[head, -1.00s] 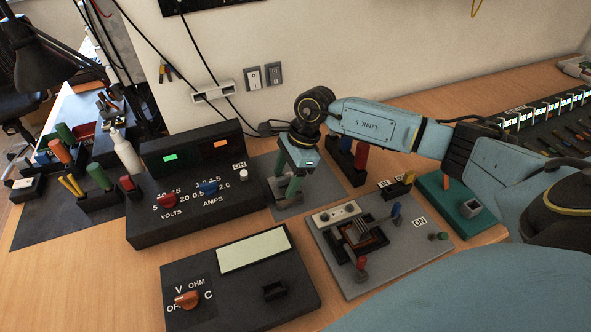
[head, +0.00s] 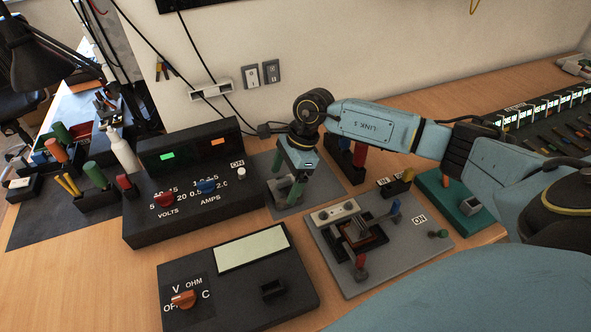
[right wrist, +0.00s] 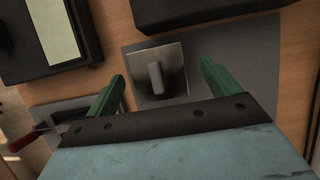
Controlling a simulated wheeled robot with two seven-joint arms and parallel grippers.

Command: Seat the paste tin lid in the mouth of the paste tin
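In the right wrist view a square metallic piece with an upright grey bar handle (right wrist: 155,78) lies on a grey mat; it looks like the paste tin lid on the paste tin (right wrist: 178,60). I cannot tell whether the lid is seated in the mouth or how level it sits. In the head view the grey tin (head: 283,195) shows low beneath my right gripper (head: 286,178), partly hidden by the fingers. My right gripper's green fingers (right wrist: 163,72) are open, one on each side of the handle and apart from it. My left gripper is not in view.
A black power supply (head: 185,195) stands left of the mat (head: 320,185), and a black meter (head: 235,285) in front. A grey board with a switch (head: 400,235) and a teal block (head: 450,205) lie to the right. Upright red and blue handles (head: 358,155) stand just behind my gripper.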

